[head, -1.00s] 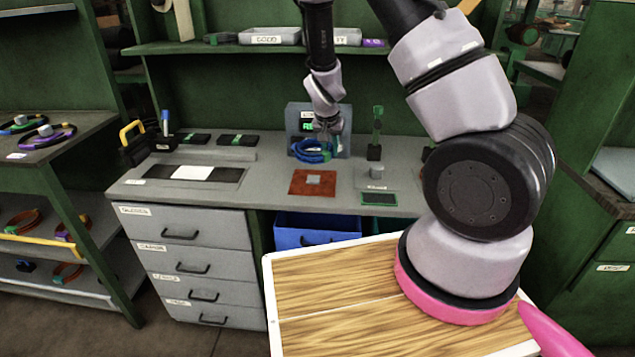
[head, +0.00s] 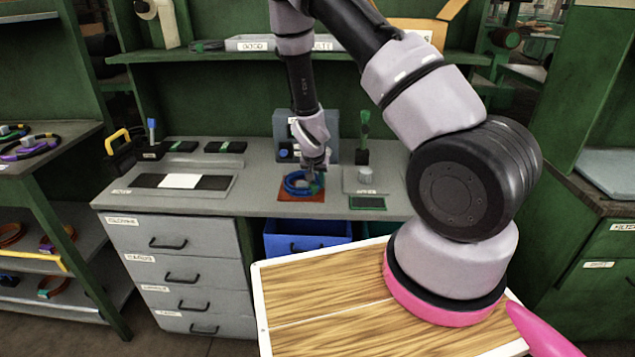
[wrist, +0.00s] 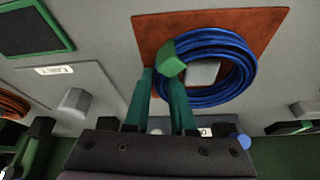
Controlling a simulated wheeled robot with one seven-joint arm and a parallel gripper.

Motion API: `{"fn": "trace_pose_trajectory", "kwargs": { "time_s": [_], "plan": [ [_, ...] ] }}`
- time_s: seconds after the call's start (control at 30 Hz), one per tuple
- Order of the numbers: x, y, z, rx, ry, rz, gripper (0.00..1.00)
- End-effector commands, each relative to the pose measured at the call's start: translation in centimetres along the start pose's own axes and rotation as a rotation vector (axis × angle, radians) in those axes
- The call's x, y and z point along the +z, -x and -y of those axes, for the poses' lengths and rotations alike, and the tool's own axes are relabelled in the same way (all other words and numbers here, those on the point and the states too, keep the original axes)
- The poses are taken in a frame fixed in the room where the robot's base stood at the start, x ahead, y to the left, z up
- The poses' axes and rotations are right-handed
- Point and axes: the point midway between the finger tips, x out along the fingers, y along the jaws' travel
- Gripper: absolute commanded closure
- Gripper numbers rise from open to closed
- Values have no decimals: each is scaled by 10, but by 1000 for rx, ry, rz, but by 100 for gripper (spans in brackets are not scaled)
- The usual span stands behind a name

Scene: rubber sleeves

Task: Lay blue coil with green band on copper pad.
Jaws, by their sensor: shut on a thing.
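The blue coil (head: 290,187) with its green band (wrist: 171,58) is in my gripper (head: 316,174). The wrist view shows the gripper's teal fingers (wrist: 163,80) closed at the band, on the coil's near left side. The copper pad (head: 287,198) is a flat red-brown square on the bench, with the coil over it. In the wrist view a small grey block on the pad (wrist: 150,30) shows through the coil's ring, and part of the coil reaches past the pad's edge. I cannot tell whether the coil touches the pad.
A grey bench (head: 255,182) carries a black-and-white strip (head: 180,181) at left. A grey knob (head: 365,176) and a green-edged dark tile (head: 367,203) are right of the pad. A grey upright panel stands behind. A blue bin (head: 300,240) sits below the bench edge.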

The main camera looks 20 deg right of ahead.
Motion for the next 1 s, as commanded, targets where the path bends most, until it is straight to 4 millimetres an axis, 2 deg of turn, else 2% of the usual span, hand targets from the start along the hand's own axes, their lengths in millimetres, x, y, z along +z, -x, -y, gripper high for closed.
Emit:
{"fn": "trace_pose_trajectory", "kwargs": {
  "time_s": [0.13, 0.17, 0.2, 0.47, 0.6, 0.77, 1.0],
  "plan": [
    [0, -1, 0, -1, 0, -1, 100],
    [1, -2, 0, 0, 0, 0, 73],
    [1, -2, 0, 0, 0, 0, 65],
    [1, -1, 0, 0, 1, 0, 65],
    [0, 6, 1, -1, 2, 0, 65],
    [0, 33, 2, -4, 2, -2, 65],
    [0, 85, 2, -4, 3, -2, 65]
  ]
}}
